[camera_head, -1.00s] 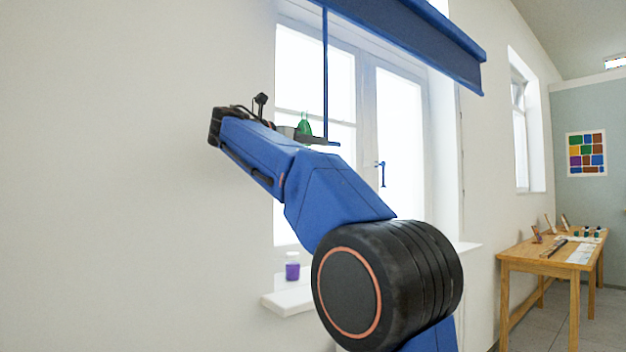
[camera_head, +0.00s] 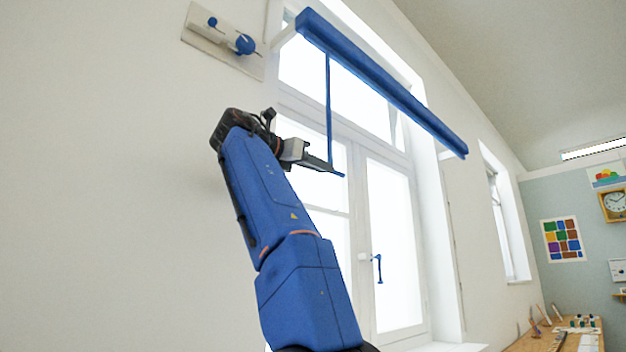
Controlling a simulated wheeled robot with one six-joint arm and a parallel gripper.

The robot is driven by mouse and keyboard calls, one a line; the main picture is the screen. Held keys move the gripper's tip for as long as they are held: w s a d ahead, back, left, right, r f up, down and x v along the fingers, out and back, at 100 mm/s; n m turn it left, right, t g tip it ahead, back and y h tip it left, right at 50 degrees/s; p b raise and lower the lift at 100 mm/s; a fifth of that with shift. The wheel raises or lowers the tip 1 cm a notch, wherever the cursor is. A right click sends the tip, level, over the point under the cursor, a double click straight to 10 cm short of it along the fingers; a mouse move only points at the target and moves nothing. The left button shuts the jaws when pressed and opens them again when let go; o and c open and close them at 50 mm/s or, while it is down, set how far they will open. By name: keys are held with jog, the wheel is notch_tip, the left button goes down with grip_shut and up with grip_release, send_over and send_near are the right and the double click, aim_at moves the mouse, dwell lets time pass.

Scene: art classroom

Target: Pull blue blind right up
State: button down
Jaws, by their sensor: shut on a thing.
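The blue blind (camera_head: 385,82) is a narrow rolled or gathered band across the top of the window, running from upper left down to the right. A thin blue rod or cord (camera_head: 328,105) hangs from it in front of the glass. My gripper (camera_head: 338,172) is shut on the lower end of this rod. The jaws are small and partly hide what they hold. My blue arm reaches up from the bottom of the view.
The bright window (camera_head: 390,240) has a blue handle (camera_head: 378,268). A plate with blue hooks or knobs (camera_head: 225,38) is on the wall at upper left. A wooden table (camera_head: 545,342) with small items stands at lower right.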

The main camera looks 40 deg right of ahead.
jog(key=shift+r, duration=0.35)
jog(key=c, duration=1.8)
grip_release()
jog(key=shift+o, duration=0.2)
jog(key=shift+a, duration=0.1)
jog(key=a, duration=1.7)
jog(key=shift+s, duration=0.3)
jog(key=shift+a, duration=0.1)
